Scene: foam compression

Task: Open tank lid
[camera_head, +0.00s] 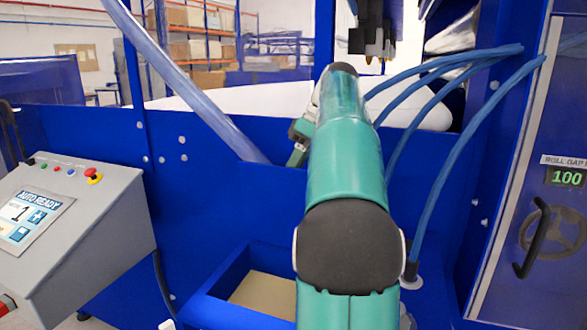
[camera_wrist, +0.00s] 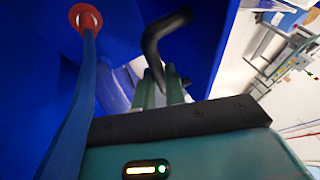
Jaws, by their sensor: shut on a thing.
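A black curved handle (camera_wrist: 153,42) shows at the top middle of the wrist view, against a blue panel (camera_wrist: 200,50). My gripper (camera_wrist: 162,75) is at the lower end of this handle, with its two green fingers pointing up to it. The fingers are shut on the handle; the exact contact is partly hard to see. In the head view my green arm reaches forward over the blue machine wall (camera_head: 230,180) and hides most of the gripper and the handle. I cannot make out the tank lid's outline in either view.
Blue hoses (camera_head: 455,140) arc down on the right of my arm; one blue hose (camera_wrist: 75,110) with a red fitting (camera_wrist: 85,17) runs close by in the wrist view. A grey control panel (camera_head: 75,235) stands left. A blue open bin (camera_head: 225,310) is low in front.

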